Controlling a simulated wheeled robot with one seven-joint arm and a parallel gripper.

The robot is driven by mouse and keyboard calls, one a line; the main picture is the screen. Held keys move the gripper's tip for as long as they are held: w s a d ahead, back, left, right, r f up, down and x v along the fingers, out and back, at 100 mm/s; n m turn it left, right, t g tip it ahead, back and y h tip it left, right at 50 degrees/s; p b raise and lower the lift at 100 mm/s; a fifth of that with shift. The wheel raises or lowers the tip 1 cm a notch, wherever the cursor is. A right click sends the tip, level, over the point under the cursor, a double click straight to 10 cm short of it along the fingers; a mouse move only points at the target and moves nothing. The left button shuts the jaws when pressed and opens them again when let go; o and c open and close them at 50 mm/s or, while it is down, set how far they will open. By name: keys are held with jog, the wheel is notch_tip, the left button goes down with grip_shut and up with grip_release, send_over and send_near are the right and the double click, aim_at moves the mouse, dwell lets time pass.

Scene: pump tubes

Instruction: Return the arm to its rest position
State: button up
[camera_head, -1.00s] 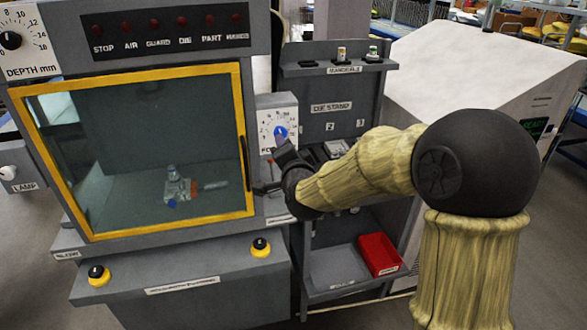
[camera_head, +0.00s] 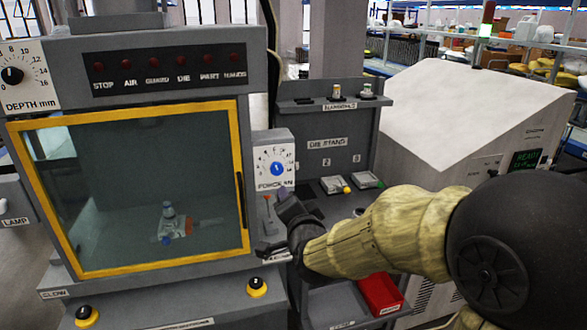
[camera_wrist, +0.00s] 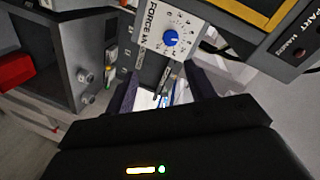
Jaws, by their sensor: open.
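My gripper (camera_head: 272,228) is open, in front of the machine's right side, just below the force dial (camera_head: 275,165). Its two dark fingers also show in the wrist view (camera_wrist: 160,92), spread apart, with nothing seen held between them. The force dial has a blue knob and also shows in the wrist view (camera_wrist: 171,38). My arm reaches in from the lower right of the head view and hides part of the die stand (camera_head: 326,143).
The machine's yellow-framed guard (camera_head: 241,170) is shut, with a small fixture (camera_head: 172,225) behind its glass. A red bin (camera_head: 380,294) sits on the low shelf. A large white sloped cabinet (camera_head: 455,85) stands at the right.

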jog(key=s+d+f+n+g+h+p, duration=0.1)
jog(key=s+d+f+n+g, duration=0.3)
jog(key=s, duration=0.6)
jog(key=s+d+f+n+g+h+p, duration=0.2)
jog(key=s+d+f+n+g, duration=0.3)
jog(key=s+d+f+g, duration=0.4)
jog(key=s+d+f, duration=0.1)
jog(key=d, duration=0.2)
jog(key=shift+s+d+f, duration=0.2)
jog(key=shift+s+f, duration=0.05)
